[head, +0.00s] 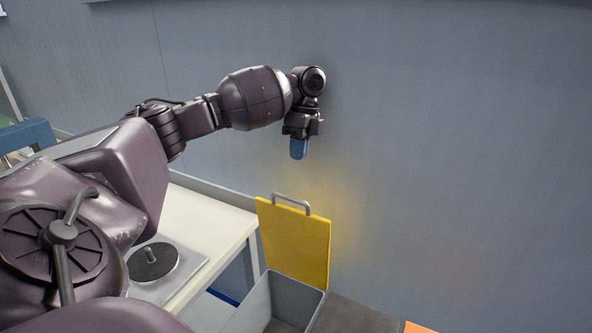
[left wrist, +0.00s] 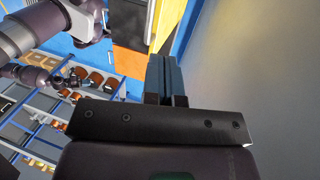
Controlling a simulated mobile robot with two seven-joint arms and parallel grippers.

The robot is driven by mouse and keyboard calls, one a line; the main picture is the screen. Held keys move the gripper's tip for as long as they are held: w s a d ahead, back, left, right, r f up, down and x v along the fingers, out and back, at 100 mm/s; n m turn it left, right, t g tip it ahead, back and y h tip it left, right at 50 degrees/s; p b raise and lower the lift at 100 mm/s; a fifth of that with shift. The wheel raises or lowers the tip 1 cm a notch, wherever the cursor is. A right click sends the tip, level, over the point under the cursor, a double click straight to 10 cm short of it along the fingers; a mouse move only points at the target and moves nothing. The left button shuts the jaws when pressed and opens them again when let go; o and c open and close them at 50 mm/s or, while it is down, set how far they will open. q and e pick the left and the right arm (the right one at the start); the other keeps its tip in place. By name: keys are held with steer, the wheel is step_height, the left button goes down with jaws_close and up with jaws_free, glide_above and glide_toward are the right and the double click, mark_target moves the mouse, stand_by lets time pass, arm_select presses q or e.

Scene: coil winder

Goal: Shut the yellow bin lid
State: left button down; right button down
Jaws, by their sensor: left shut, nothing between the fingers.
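The yellow bin lid (head: 296,244) stands upright and open at the back of a grey bin (head: 262,305), in front of the wall. A grey bar handle (head: 291,201) sits on its top edge. My left gripper (head: 299,149) is above the lid's top edge, fingers pointing down and apart from the handle. Its blue fingers are shut and empty. In the left wrist view the fingers (left wrist: 166,76) are together, with a yellow strip (left wrist: 165,22) beyond them that looks like the lid. My right gripper is not in view.
A pale table (head: 205,222) with a grey plate and dark disc (head: 153,262) stands left of the bin. The grey wall (head: 450,150) rises close behind the lid and gripper. An orange surface (head: 418,327) shows at the bottom edge.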

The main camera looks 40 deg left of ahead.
arm_select(q)
steer(key=x, duration=0.9)
steer(key=shift+f+b, duration=0.3)
steer(key=shift+b, duration=0.05)
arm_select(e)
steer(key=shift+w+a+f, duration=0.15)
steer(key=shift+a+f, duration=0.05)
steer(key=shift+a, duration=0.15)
arm_select(q)
steer(key=shift+s, duration=0.1)
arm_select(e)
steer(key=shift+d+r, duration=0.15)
